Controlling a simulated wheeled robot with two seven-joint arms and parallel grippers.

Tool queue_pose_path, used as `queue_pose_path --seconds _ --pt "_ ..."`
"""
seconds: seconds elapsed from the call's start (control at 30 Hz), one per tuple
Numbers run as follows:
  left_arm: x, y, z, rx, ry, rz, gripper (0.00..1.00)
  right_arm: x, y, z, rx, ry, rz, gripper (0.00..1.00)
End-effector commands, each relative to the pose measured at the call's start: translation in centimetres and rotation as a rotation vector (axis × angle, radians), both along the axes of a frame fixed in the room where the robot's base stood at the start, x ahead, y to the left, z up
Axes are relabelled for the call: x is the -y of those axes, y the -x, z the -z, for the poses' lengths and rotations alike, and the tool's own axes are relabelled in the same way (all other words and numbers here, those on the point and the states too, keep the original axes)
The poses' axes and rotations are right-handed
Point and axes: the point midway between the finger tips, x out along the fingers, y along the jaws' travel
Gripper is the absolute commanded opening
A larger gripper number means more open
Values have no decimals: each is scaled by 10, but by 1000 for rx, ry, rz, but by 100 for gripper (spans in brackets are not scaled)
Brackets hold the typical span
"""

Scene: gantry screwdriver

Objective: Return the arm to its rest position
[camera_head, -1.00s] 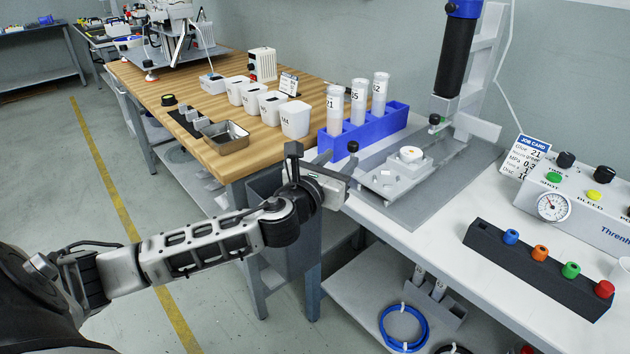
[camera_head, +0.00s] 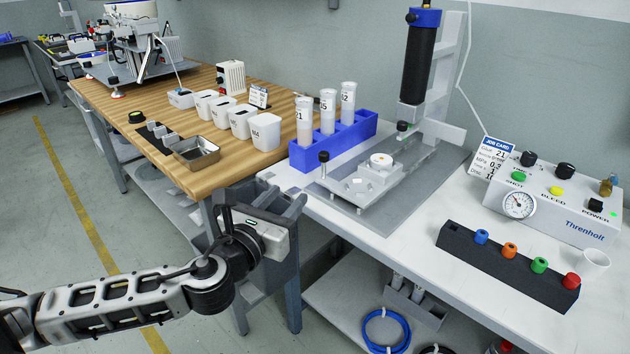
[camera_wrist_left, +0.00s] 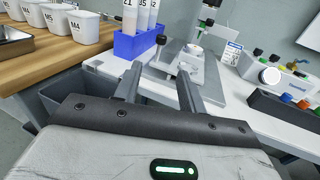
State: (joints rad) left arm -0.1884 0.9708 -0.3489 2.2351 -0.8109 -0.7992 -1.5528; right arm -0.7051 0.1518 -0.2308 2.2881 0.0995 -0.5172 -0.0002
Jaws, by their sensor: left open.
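My left gripper (camera_head: 284,204) is in front of the near edge of the white bench, just below the blue rack, in the head view. Its two fingers (camera_wrist_left: 160,88) are spread apart with nothing between them in the left wrist view. My left arm reaches in from the lower left. It looks clear of the bench, though the exact gap cannot be told. My right gripper is not in view.
The blue rack (camera_head: 308,156) holds several labelled tubes. A grey fixture plate (camera_head: 411,193) lies under the black dispenser (camera_head: 419,65). A control box (camera_head: 555,208) and black strip of coloured caps (camera_head: 507,264) stand right. White bins (camera_head: 265,132) line the wooden bench (camera_head: 233,171).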

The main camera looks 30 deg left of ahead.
Motion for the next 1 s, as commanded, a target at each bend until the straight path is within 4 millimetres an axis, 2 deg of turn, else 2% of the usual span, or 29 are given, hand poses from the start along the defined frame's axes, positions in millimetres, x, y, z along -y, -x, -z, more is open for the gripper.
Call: queue_pose_path --seconds 0.17,0.27,0.37,0.47,0.53,0.6,0.7,0.8,0.9,0.97,1.0 --pt "0 0 1 -3 6 0 40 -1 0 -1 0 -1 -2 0" --pt "5 4 9 -41 123 -2 40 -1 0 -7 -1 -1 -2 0" --pt "20 17 32 -142 473 -25 40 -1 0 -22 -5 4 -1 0" --pt "48 44 64 -277 1025 -113 40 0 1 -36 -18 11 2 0" --pt "73 68 81 -354 1453 -223 40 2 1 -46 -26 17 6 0" --pt "98 91 92 -399 1861 -363 40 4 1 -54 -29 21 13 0" --pt "128 118 97 -402 2360 -579 40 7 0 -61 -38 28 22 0" --pt "147 136 98 -360 2719 -766 40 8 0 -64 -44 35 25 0" --pt "157 145 98 -314 2922 -886 40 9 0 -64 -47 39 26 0" --pt "160 147 98 -298 2980 -919 40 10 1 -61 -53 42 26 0" --pt "161 147 98 291 -2977 922 40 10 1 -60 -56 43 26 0"
